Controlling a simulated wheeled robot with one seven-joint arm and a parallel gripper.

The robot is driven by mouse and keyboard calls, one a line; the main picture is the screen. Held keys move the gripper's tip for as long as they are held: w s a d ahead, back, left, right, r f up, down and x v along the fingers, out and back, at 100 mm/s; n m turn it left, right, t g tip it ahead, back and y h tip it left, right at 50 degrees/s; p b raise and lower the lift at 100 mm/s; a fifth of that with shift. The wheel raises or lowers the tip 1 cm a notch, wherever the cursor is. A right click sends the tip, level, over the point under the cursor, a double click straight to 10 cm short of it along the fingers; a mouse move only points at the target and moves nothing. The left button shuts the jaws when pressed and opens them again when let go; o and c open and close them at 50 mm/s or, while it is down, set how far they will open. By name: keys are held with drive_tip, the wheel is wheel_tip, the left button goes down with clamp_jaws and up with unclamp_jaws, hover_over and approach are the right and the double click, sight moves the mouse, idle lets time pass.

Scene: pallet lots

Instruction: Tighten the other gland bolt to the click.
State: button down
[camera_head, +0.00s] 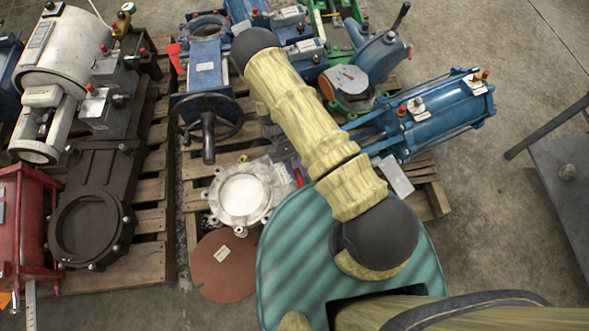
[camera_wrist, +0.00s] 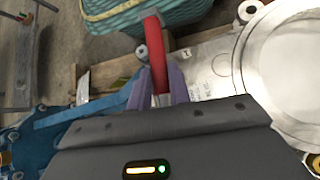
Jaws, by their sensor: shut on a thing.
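In the wrist view my gripper (camera_wrist: 161,80) has its two purplish fingers shut on a red-handled tool (camera_wrist: 155,42). The handle stands out beyond the fingertips, and its working end is hidden. In the head view the red handle (camera_head: 298,177) shows just right of a silver round valve body (camera_head: 242,195); my arm covers most of the gripper there. The valve body also fills the right of the wrist view (camera_wrist: 290,75), with bolts on its rim. A small bolt end (camera_wrist: 143,52) shows beside the handle. I cannot tell which bolt is the gland bolt.
A blue cylinder actuator (camera_head: 445,115) lies right of my arm. A blue valve with a black handwheel (camera_head: 207,118) stands behind the silver one. A brown disc (camera_head: 225,265) lies at the front. Wooden pallets (camera_head: 150,200) carry the parts; a dark table (camera_head: 565,175) stands right.

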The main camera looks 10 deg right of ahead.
sight(298, 171)
drive_tip(key=shift+d, duration=0.2)
drive_tip(key=shift+d+n+h, duration=0.3)
drive_tip(key=shift+n, duration=0.1)
drive_tip(key=shift+r+p, duration=0.85)
drive_tip(key=shift+p, duration=0.5)
idle(3.0)
drive_tip(key=shift+a+r+p, duration=0.2)
drive_tip(key=shift+r+p, duration=1.4)
drive_tip(key=shift+r, duration=0.45)
drive_tip(key=shift+f, duration=0.1)
